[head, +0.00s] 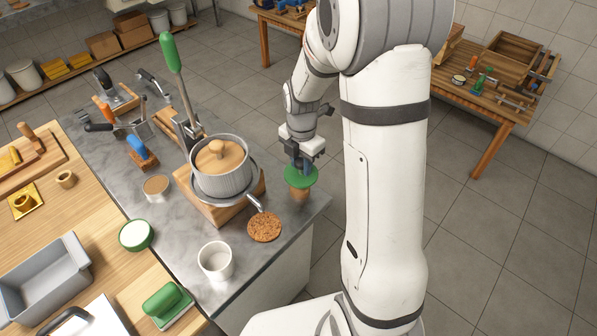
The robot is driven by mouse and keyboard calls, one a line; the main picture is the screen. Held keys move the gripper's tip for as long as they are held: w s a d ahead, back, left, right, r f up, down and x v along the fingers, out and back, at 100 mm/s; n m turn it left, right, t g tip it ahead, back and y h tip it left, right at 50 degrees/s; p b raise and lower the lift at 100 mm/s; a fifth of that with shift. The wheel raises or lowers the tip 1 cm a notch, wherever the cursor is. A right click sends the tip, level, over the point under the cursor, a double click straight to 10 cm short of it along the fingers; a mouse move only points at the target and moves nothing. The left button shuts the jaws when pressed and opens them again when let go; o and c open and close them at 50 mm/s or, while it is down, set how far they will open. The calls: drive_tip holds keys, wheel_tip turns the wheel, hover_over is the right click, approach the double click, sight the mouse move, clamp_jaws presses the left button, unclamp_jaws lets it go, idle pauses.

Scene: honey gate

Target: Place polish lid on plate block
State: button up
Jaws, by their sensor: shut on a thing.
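An open round tin (136,235) with a green side and pale content stands at the left edge of the counter.
A steel pot (223,174) with a wooden lid stands on a wooden block beside my gripper, its handle pointing toward the corner. A cork mat (264,227) and a white cup (215,261) stand nearer. A green-handled lever (171,53) rises behind the pot.

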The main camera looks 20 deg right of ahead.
sight(300, 173)
drive_tip(key=shift+a+f, duration=0.2)
drive_tip(key=shift+f, duration=1.95)
drive_tip(key=shift+f, duration=0.1)
drive_tip(key=shift+f, duration=0.15)
drive_tip(key=o, duration=1)
drive_tip(key=shift+c, duration=0.2)
